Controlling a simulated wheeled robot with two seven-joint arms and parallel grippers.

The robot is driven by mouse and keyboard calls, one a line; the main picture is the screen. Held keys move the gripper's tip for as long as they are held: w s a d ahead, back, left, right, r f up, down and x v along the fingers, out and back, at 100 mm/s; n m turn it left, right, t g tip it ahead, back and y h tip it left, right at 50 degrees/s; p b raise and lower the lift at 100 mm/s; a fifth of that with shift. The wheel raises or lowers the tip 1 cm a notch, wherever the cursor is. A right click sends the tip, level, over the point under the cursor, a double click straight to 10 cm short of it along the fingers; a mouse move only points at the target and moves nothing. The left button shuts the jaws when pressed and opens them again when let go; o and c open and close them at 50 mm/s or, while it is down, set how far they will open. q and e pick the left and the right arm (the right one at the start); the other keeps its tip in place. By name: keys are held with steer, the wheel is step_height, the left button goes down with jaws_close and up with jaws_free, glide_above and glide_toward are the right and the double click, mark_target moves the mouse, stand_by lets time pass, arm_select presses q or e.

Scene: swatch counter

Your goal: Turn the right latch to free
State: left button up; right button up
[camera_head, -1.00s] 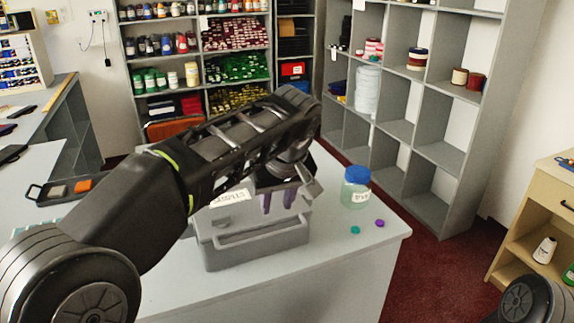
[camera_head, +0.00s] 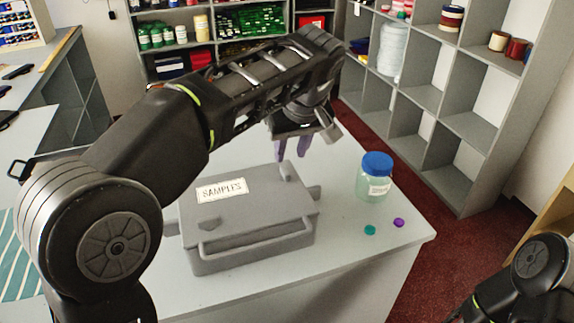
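A grey case (camera_head: 250,215) with a white SAMPLES label (camera_head: 222,190) stands closed on the counter, its handle (camera_head: 258,240) at the front. A small grey tab, which looks like the right latch (camera_head: 315,192), sticks out at its right side; its exact turn is hard to tell. A similar tab, the left latch (camera_head: 171,228), shows at the left side. My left gripper (camera_head: 292,149) points down behind the case's right rear part, apart from the right latch. Its two purple fingers are spread with nothing between them. My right arm shows at the lower right, but its gripper is out of view.
A jar with a blue lid (camera_head: 375,177) stands on the counter (camera_head: 350,265) right of the case. A teal disc (camera_head: 370,230) and a purple disc (camera_head: 399,222) lie in front of it. Grey shelves (camera_head: 465,120) stand behind. My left arm passes above the case's back left.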

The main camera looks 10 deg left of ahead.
mark_target(285, 171)
arm_select(q)
steer(key=p+x, duration=0.1)
steer(key=x, duration=0.6)
steer(key=shift+a+f, duration=0.1)
steer(key=shift+f, duration=0.2)
jaws_close()
stand_by(0.4)
